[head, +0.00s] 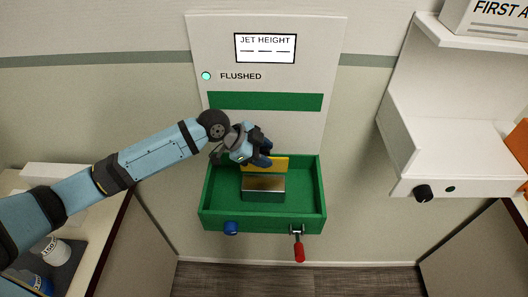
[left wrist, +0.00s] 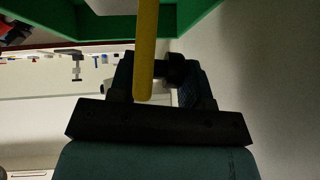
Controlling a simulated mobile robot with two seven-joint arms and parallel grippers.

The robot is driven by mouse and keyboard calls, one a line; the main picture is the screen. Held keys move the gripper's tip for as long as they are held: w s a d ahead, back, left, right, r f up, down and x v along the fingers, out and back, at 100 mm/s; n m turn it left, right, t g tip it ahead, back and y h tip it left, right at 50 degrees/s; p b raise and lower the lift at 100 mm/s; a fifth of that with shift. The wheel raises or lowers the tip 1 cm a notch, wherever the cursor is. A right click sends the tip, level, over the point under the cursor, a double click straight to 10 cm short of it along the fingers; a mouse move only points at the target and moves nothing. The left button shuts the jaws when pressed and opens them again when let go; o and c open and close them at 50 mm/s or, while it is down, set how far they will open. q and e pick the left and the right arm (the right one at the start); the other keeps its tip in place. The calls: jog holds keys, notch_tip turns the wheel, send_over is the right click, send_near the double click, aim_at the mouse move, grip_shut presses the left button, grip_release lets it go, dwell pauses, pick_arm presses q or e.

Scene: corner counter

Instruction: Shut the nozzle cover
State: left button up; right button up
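The nozzle cover seems to be the yellow plate (head: 277,164), standing up at the back edge of a metal-topped block (head: 263,184) in the green basin (head: 313,212). My left gripper (head: 262,152) is at the upper left part of the plate and hides some of it. In the left wrist view the yellow plate (left wrist: 147,45) shows edge-on and reaches down between the dark fingers of my left gripper (left wrist: 155,70). I cannot tell whether both fingers touch it. My right gripper is not in view.
A blue knob (head: 231,228) and a red-handled lever (head: 299,250) are on the basin's front. The wall panel has a "JET HEIGHT" display (head: 265,48) and a lit "FLUSHED" lamp (head: 206,76). A white wall unit (head: 425,150) stands at the right, a counter (head: 100,215) at the left.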

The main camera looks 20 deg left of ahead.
pick_arm(q)
jog(key=c, duration=0.7)
jog(key=shift+r, duration=0.1)
grip_shut()
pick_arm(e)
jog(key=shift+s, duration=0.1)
pick_arm(q)
jog(key=shift+a+r, duration=0.1)
jog(key=shift+r, duration=0.05)
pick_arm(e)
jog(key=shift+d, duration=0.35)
